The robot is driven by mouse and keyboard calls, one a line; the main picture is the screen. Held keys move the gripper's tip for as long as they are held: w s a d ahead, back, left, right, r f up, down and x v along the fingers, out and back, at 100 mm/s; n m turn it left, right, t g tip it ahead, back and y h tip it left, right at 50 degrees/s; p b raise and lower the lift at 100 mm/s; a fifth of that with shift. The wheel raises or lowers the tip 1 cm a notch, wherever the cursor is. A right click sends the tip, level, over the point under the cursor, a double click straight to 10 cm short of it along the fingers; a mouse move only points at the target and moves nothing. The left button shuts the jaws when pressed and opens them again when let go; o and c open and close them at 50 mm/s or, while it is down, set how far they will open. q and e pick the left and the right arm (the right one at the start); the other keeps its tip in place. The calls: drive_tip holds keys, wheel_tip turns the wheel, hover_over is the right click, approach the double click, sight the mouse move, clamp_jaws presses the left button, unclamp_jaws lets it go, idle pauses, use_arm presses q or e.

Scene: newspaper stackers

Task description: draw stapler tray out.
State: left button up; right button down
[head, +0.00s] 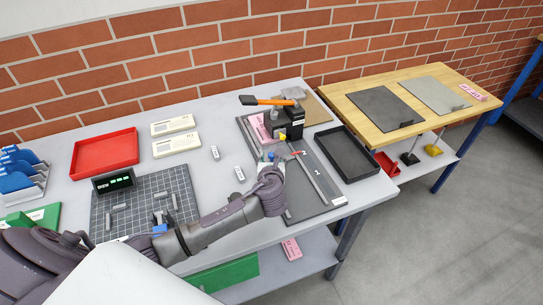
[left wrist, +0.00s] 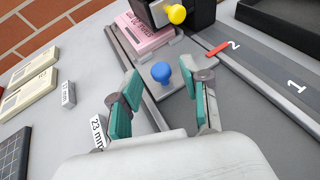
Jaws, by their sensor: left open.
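The stapler tray (left wrist: 183,82) is a grey plate with a blue knob (left wrist: 162,72), sitting on a rail in front of the black stapler. A pink booklet (left wrist: 146,32) lies at its far side, partly under the stapler. The black stapler (head: 291,121) has an orange lever (head: 268,101) and a yellow knob (left wrist: 177,14). My left gripper (left wrist: 167,82) is open, its teal fingers pointing toward the tray with the blue knob between and just beyond the tips. It also shows in the head view (head: 270,161), hiding part of the tray. My right gripper is not in view.
A dark strip marked 1 and 2 (left wrist: 262,72) runs beside the tray, with a red marker (left wrist: 217,48) on it. An empty black tray (head: 346,153) lies to the right. Small labelled blocks (head: 240,173) and a grid mat (head: 150,200) lie left.

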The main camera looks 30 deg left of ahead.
use_arm(q)
drive_tip(key=shift+w+a+f, duration=0.25)
drive_tip(key=shift+w, duration=0.25)
clamp_jaws()
